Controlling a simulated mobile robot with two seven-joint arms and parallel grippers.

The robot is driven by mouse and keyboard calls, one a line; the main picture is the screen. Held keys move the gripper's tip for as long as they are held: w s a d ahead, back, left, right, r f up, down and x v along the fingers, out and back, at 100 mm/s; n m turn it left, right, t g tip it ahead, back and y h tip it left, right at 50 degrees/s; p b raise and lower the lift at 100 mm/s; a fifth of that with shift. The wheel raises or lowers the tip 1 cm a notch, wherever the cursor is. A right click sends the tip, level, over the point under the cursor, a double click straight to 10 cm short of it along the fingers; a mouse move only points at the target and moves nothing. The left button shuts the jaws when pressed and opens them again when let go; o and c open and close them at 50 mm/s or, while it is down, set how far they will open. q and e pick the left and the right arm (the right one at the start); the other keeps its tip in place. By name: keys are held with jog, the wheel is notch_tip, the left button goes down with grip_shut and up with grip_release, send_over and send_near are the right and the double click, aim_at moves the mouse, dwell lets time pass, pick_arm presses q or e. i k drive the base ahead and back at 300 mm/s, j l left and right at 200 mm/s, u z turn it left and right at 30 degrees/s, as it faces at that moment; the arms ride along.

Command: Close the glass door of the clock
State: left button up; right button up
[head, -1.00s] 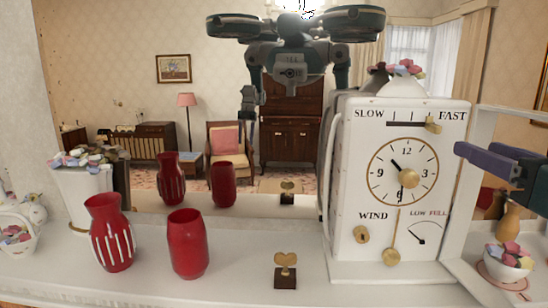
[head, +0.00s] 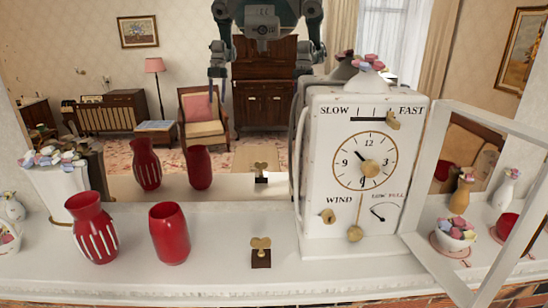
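The white clock (head: 359,225) stands upright on the mantel shelf, with its dial (head: 365,160), pendulum and gold knobs facing me. Its glass door (head: 490,121) is a white frame attached along the clock's right side. The door stands wide open, swung out toward me and to the right, and I see the shelf items through its pane. Neither of my grippers shows directly in the head view. My robot's reflection (head: 264,28) appears in the mirror behind the shelf, with the arms hanging down. The finger state is too small to tell there.
A gold key on a dark base (head: 261,254) stands left of the clock. Two red vases (head: 92,228) (head: 169,234) and a white planter (head: 66,190) stand farther left. A bowl of flowers (head: 455,236) sits behind the open door. The shelf's front strip is clear.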

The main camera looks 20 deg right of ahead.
aim_at(531, 221)
jog(key=l+u, duration=0.15)
jog(key=l, duration=0.55)
jog(key=l+u, duration=0.15)
jog(key=l, duration=0.6)
jog(key=k+l+u, duration=0.1)
jog(key=l, duration=0.6)
jog(key=k+l+u, duration=0.15)
jog(key=l, duration=0.55)
